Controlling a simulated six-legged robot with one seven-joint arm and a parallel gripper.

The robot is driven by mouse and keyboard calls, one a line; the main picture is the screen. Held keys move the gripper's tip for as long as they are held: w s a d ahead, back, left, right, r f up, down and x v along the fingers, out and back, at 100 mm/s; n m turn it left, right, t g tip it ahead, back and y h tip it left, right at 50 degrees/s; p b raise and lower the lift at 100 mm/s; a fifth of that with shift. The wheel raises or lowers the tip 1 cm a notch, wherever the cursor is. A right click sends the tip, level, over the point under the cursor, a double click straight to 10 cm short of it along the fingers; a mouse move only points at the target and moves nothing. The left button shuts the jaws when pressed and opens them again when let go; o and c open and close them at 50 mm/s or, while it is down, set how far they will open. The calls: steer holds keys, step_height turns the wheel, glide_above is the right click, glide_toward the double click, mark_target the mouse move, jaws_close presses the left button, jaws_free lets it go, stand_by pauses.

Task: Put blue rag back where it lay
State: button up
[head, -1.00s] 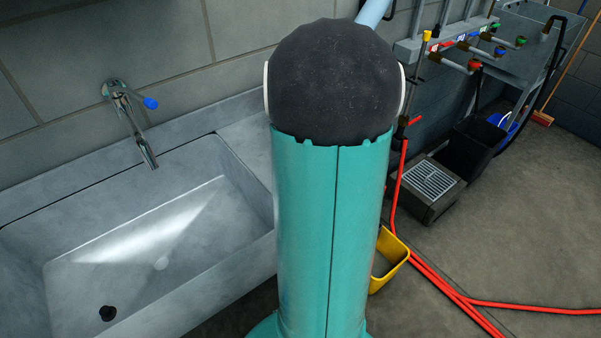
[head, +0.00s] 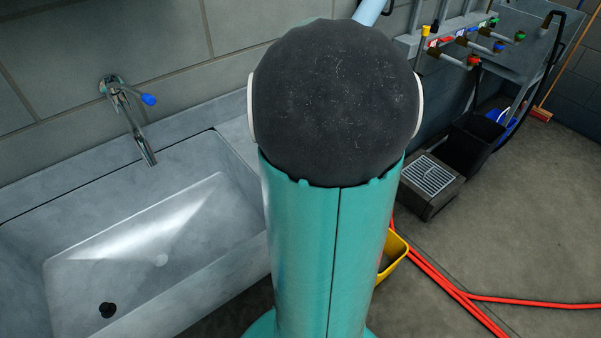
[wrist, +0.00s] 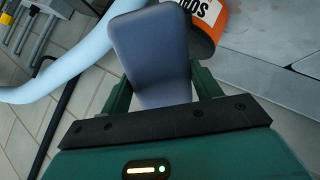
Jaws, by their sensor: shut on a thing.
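The blue rag (wrist: 150,50) shows in the wrist view as a smooth, grey-blue slab with rounded corners. It stands out between the two dark green fingers of my gripper (wrist: 163,92). The fingers are shut on its lower part. In the head view my own arm fills the middle, and neither my gripper nor the rag can be seen there.
An orange container (wrist: 208,22) with a white label is behind the rag. In the head view a grey sink (head: 110,225) with a tap (head: 130,120) is at left. A yellow bucket (head: 397,255), a red hose (head: 440,280) and a black bin (head: 470,145) are at right.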

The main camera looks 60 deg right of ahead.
steer(key=shift+s+a+f+m+g+y, duration=0.1)
steer(key=shift+s+a+m+g+y, duration=0.15)
steer(key=shift+s, duration=0.3)
steer(key=shift+s+a+f+m+g+y, duration=0.1)
steer(key=shift+s+m+g, duration=0.2)
steer(key=shift+s, duration=0.2)
steer(key=s+a+m+g+y, duration=0.2)
steer(key=s+a+y, duration=0.1)
steer(key=s+a, duration=0.3)
steer(key=s+a+f+m+g+y, duration=0.1)
steer(key=s+a+y, duration=0.2)
steer(key=a, duration=0.6)
steer(key=s+a+m+g+y, duration=0.2)
steer(key=s+a+y, duration=0.1)
steer(key=s+a, duration=0.3)
steer(key=shift+h, duration=0.25)
steer(key=w+d+f, duration=0.8)
steer(key=w+f, duration=0.1)
steer(key=shift+w+d, duration=0.25)
steer(key=shift+w, duration=0.05)
steer(key=shift+w+d+f, duration=0.4)
steer(key=shift+f, duration=1.7)
